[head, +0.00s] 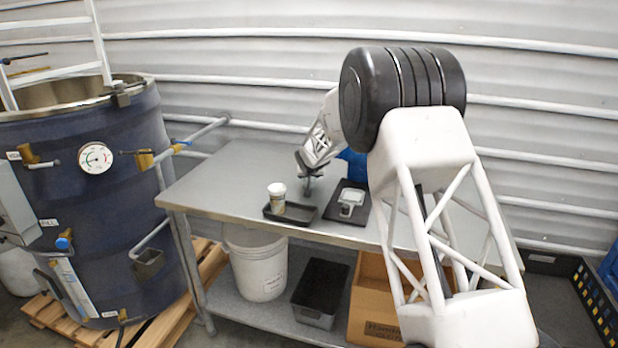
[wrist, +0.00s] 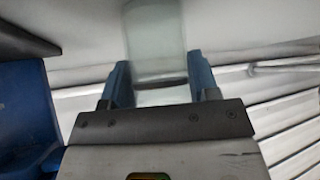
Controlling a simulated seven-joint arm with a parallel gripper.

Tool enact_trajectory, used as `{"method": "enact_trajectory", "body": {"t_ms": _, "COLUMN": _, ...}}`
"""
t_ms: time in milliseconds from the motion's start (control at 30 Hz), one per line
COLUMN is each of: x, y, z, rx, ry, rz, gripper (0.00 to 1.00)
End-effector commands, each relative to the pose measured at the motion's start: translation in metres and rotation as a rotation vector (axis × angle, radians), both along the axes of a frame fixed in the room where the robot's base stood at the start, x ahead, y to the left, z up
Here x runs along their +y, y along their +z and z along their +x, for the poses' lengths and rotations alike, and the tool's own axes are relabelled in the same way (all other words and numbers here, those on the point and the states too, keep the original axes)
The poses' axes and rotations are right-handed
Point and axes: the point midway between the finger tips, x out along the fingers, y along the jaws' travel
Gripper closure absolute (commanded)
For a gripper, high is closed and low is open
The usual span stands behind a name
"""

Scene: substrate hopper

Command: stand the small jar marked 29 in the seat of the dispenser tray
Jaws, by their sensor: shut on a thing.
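My gripper (head: 309,179) hangs over the back of the metal table, small and partly unclear in the head view. In the wrist view its blue fingers (wrist: 158,85) are shut on a translucent pale jar (wrist: 155,40). No number can be read on it. A white-topped jar (head: 277,192) stands at the left in a shallow dark tray (head: 301,214), in front and left of my gripper. Right of it lies a black tray (head: 334,212) bearing a small grey-white device (head: 350,199). I cannot tell which tray has the seat.
A blue object (head: 355,165) stands at the back of the table (head: 225,180), partly hidden by my arm. The table's left part is clear. A white bucket (head: 258,268), a black bin (head: 318,290) and a cardboard box (head: 372,305) sit below. A dark blue tank (head: 110,200) stands left.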

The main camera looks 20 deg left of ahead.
Motion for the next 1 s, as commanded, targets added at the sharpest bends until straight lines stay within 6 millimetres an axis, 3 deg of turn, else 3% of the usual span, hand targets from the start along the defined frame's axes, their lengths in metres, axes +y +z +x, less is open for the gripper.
{"method": "enact_trajectory", "body": {"t_ms": 267, "x": 0.0, "y": 0.015, "z": 0.0, "rx": -0.003, "ry": 0.0, "rz": 0.001, "gripper": 0.76}}
{"method": "enact_trajectory", "body": {"t_ms": 467, "x": 0.0, "y": 0.038, "z": 0.0, "rx": -0.001, "ry": -0.001, "rz": 0.002, "gripper": 0.76}}
{"method": "enact_trajectory", "body": {"t_ms": 1000, "x": -0.028, "y": 0.042, "z": -0.056, "rx": -0.001, "ry": 0.0, "rz": 0.0, "gripper": 0.76}}
